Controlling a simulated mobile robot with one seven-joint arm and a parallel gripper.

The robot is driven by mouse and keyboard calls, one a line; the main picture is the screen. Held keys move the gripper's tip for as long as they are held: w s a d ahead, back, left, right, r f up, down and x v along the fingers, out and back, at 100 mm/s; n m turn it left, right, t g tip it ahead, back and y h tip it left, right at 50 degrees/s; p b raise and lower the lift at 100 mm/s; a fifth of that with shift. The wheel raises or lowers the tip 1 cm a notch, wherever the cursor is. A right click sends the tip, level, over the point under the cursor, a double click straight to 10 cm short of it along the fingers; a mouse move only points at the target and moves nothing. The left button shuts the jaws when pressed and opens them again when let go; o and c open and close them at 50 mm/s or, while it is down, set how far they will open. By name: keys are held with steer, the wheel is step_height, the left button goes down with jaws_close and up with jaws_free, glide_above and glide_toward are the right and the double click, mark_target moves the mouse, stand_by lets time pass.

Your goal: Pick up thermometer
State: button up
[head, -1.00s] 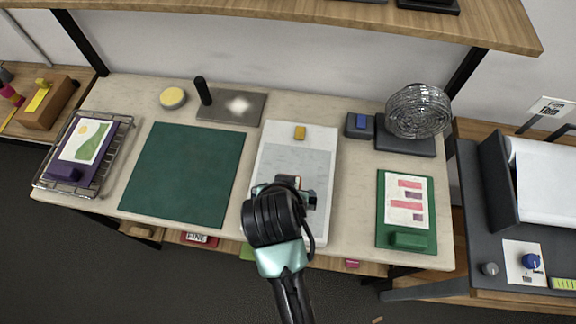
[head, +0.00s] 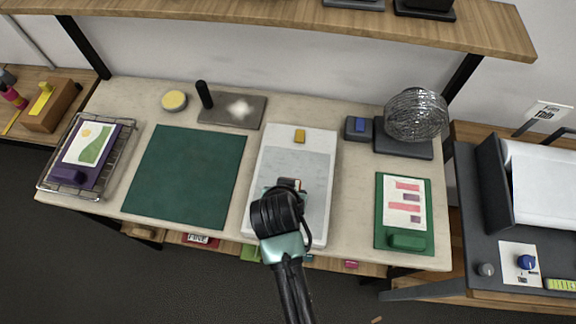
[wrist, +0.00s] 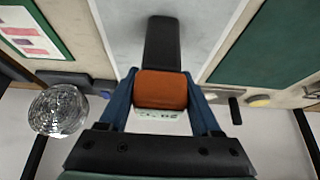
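The thermometer (wrist: 160,90) is an orange block with a dark bar reaching away from it and a pale face with small digits below. In the wrist view it sits between the two blue fingers of my gripper (wrist: 161,98), which press against its sides. In the head view my gripper (head: 284,200) is over the white tray board (head: 262,180). Only a small red and pale part of the thermometer (head: 290,184) shows beyond my wrist. Whether it touches the board is hidden.
A dark green mat (head: 185,175) lies left of the board, and a green clipboard (head: 404,230) right. A wire ball (head: 416,113) on a dark base stands at the back right. A wire rack (head: 122,150) is at the far left. A wooden shelf (head: 280,25) overhangs the back.

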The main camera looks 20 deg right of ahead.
jaws_close()
